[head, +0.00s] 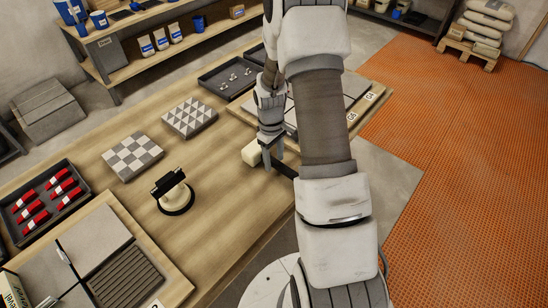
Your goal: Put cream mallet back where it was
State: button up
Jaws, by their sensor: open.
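The cream mallet lies on the wooden table near its right edge. Its pale block head (251,154) shows just left of my gripper, and a dark bar that looks like its handle (284,170) runs toward the lower right. My gripper (274,160) points down over the mallet, close to the head, with its jaws open. The fingers and my arm hide part of the mallet. I cannot tell whether the fingers touch it.
A cream and black tool with a round base (174,197) stands left of the mallet. Two patterned tile samples (132,157) (189,117), a tray of red pieces (24,237) and a dark tray (229,77) are on the table. Bare wood lies between them.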

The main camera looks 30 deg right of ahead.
notch_tip(320, 180, up, 12)
jog(key=p, duration=0.1)
notch_tip(320, 180, up, 14)
jog(key=m+t, duration=0.2)
jog(key=t, duration=0.1)
send_over(272, 159)
jog(key=s+a, duration=0.6)
jog(key=s+a+r+m+t, duration=0.1)
jog(key=s+a+r, duration=0.2)
jog(key=s, duration=0.4)
jog(key=s+a+r+m+t, duration=0.1)
jog(key=s+a+r+t, duration=0.1)
jog(key=s, duration=0.5)
notch_tip(272, 159, up, 3)
jog(key=shift+s+a+f, duration=0.1)
jog(key=shift+s+a, duration=0.1)
jog(key=shift+a, duration=0.7)
